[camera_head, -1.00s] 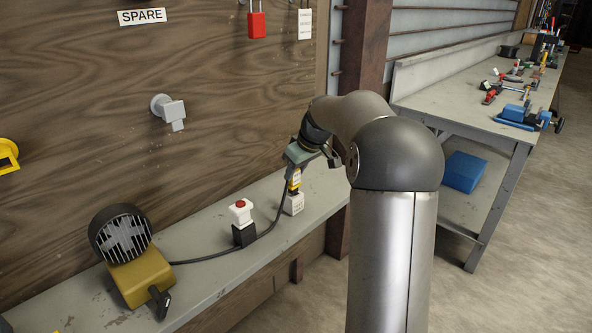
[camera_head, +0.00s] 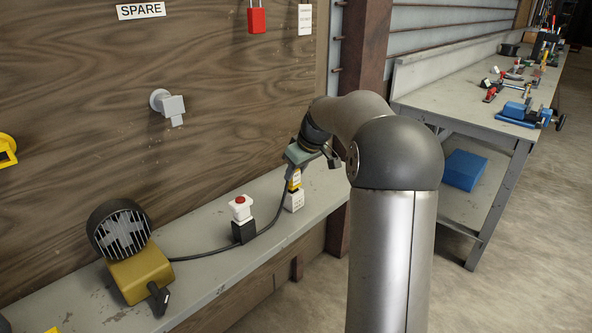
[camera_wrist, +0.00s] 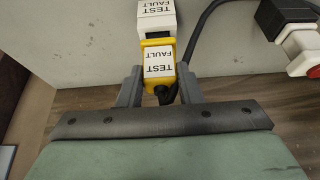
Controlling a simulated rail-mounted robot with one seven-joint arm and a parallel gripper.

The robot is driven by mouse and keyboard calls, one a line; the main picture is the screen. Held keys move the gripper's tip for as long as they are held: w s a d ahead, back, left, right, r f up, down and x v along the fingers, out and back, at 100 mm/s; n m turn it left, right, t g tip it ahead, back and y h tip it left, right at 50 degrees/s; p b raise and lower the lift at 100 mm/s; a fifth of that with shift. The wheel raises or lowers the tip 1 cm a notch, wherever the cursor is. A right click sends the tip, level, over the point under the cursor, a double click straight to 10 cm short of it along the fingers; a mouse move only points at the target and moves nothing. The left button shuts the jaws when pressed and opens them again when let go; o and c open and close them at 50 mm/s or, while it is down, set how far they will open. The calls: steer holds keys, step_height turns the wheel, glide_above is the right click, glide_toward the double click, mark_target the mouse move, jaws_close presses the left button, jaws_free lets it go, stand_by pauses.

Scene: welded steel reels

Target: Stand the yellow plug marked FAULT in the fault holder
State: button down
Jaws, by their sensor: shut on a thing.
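The yellow plug (camera_wrist: 158,49) has a white label reading TEST FAULT. It is between the two fingers of my gripper (camera_wrist: 160,92), which is shut on it. In the head view my gripper (camera_head: 294,172) points down at the shelf, with the plug (camera_head: 294,182) under it. The white fault holder (camera_head: 294,202) stands on the shelf straight below the plug. In the wrist view the holder (camera_wrist: 156,17), also labelled TEST FAULT, meets the plug's far end. The plug's tip is hidden, so I cannot tell how deep it sits.
A black cable (camera_head: 262,236) runs from the plug along the shelf (camera_head: 215,285) to a yellow-based lamp (camera_head: 138,272). A red-topped white button on a black block (camera_head: 242,233) stands left of the holder. A wooden wall (camera_head: 80,90) rises behind. The shelf is clear right of the holder.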

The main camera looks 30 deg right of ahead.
steer(key=shift+f+b, duration=0.45)
steer(key=shift+f, duration=0.25)
steer(key=c, duration=0.9)
jaws_free()
steer(key=shift+c, duration=0.2)
steer(key=shift+r, duration=0.15)
steer(key=shift+r+p, duration=3.4)
steer(key=shift+r, duration=1.05)
steer(key=s+a+m+g+h+p, duration=0.1)
steer(key=s+a+g+p, duration=0.1)
steer(key=s+a, duration=0.85)
steer(key=s+a+m+g+p, duration=0.1)
steer(key=s+a+p, duration=0.2)
steer(key=s+a, duration=0.7)
steer(key=s+f+m+g, duration=0.1)
steer(key=s+f, duration=0.3)
steer(key=s, duration=1.1)
steer(key=shift+s+d+f+m+h+p, duration=0.2)
steer(key=shift+s+d+m+h+p, duration=0.1)
steer(key=shift+d+p, duration=0.15)
